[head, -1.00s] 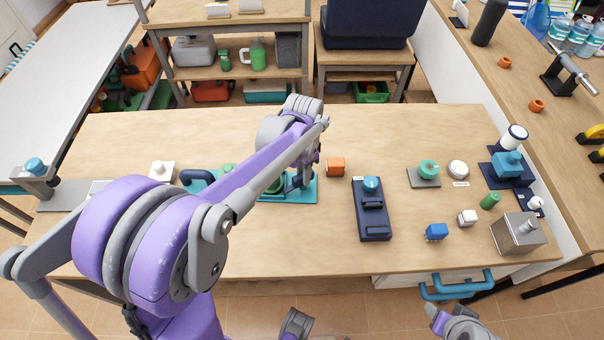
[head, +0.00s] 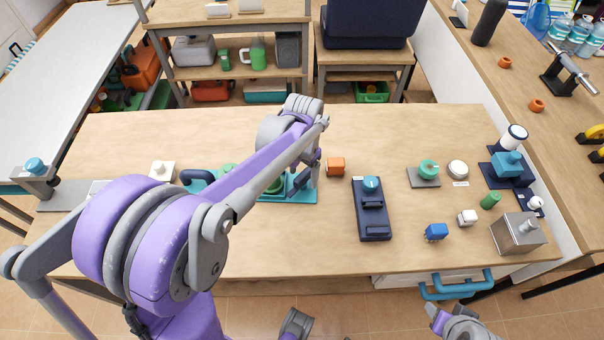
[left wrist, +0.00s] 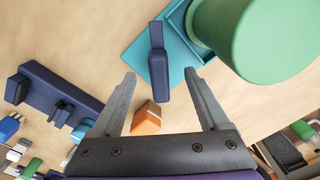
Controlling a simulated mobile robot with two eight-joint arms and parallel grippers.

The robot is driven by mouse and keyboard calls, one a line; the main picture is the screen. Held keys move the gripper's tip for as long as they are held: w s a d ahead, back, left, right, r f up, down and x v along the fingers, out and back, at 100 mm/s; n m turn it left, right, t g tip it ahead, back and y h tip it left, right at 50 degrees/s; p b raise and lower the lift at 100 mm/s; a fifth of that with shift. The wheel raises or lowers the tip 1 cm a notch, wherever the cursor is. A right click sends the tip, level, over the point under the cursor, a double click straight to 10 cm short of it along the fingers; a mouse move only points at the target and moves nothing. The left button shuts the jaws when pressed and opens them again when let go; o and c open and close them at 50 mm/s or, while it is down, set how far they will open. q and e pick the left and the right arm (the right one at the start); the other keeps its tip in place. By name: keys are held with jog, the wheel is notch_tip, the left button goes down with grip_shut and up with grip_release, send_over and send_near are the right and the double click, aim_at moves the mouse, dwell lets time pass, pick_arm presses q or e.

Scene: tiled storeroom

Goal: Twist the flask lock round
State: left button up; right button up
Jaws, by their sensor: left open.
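A green flask (left wrist: 262,35) stands on a teal base (left wrist: 150,42) in the left wrist view. In the head view my left arm hides most of the flask, and part of the teal base (head: 306,196) shows. A dark navy lever (left wrist: 158,62), which looks like the flask lock, sticks out beside the flask. My left gripper (left wrist: 159,75) is open, with one finger on each side of the lever in the picture; I cannot tell whether either touches it. In the head view the left gripper (head: 309,174) is at the base's right end.
An orange block (head: 336,167) sits just right of the base. A navy fixture with a teal knob (head: 371,186) stands further right. Several small items, including a blue block (head: 436,232) and a metal box (head: 517,234), fill the right side. The front middle table is clear.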

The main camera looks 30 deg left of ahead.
pick_arm(q)
jog(key=shift+r, duration=0.1)
jog(key=shift+r+p, duration=2.4)
jog(key=shift+r, duration=1)
